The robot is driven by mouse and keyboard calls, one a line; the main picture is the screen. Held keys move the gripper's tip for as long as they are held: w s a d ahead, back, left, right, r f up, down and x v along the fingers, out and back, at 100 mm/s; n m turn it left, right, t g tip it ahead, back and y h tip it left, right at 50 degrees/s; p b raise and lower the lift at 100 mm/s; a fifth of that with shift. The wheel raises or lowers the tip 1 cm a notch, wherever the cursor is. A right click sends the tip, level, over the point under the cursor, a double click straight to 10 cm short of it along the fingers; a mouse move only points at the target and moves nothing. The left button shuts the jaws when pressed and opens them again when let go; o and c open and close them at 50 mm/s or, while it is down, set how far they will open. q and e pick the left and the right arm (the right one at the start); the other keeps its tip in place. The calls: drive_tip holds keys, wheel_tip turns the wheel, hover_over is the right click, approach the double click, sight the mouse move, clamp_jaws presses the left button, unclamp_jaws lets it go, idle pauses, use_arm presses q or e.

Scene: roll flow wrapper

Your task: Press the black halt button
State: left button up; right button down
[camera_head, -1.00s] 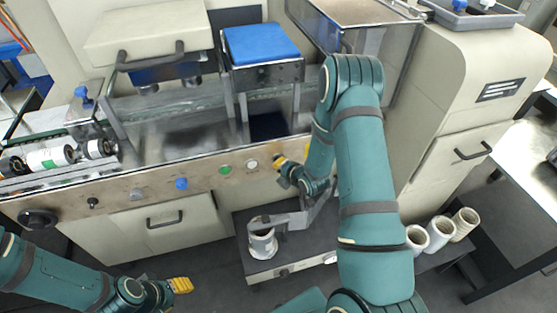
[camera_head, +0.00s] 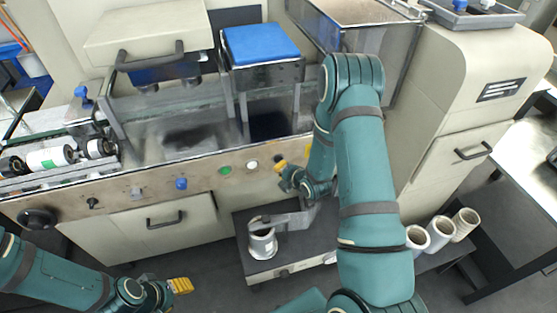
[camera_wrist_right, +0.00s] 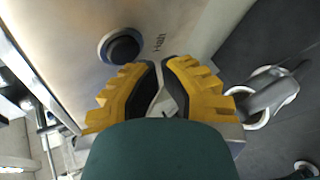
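The black halt button (camera_wrist_right: 122,48) is a round black cap in a dark ring on the beige panel, upper left of my fingertips in the right wrist view. A small dark label stands beside it. In the head view, my left gripper (camera_head: 180,285) is at the lower left, away from the panel.
The machine's front panel (camera_head: 110,194) also carries a blue button (camera_head: 181,183), a green button (camera_head: 225,170), a white button (camera_head: 252,164) and a black knob (camera_head: 37,218). Below, a roll (camera_head: 263,243) stands on a dark low platform. Several rolls stand at right.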

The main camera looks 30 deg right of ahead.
drive_tip(key=shift+s, duration=0.15)
drive_tip(key=shift+s+a, duration=0.2)
drive_tip(key=shift+s, duration=0.55)
drive_tip(key=shift+s+a, duration=0.2)
drive_tip(key=shift+s, duration=0.6)
drive_tip(key=shift+s+a, duration=0.2)
drive_tip(key=shift+s, duration=0.55)
drive_tip(key=s+a+f+m+g+y, duration=0.1)
drive_tip(key=s+a+m+g, duration=0.3)
drive_tip(key=s+a+m, duration=0.3)
drive_tip(key=s+a+f+m+g+y, duration=0.1)
drive_tip(key=s+a+m+g, duration=0.4)
drive_tip(key=a+m, duration=0.9)
drive_tip(key=shift+s+a+f+m+y, duration=0.25)
drive_tip(key=shift+s+m+y, duration=0.45)
drive_tip(key=shift+s+m, duration=0.7)
